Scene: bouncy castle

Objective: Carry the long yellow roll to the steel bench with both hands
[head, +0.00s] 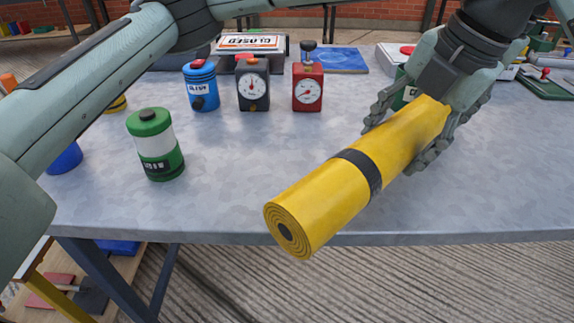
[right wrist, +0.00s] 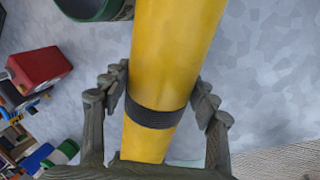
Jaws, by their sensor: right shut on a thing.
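The long yellow roll (head: 325,205), with a black band around its middle, slants from upper right to lower left in the head view. Its near spiral end reaches over the front edge of the grey steel bench (head: 240,200). I cannot tell whether its far part touches the top. My right gripper (head: 408,135) is shut around the upper part of the roll and hides its far end. In the right wrist view the roll (right wrist: 175,50) runs between both fingers, near the black band. My left arm crosses the left and top; its gripper is out of view.
A green and white canister (head: 156,150) stands at left. Behind it are a blue canister (head: 201,88), a black gauge (head: 253,85) and a red gauge (head: 307,86). A blue panel (head: 338,60) lies at the back.

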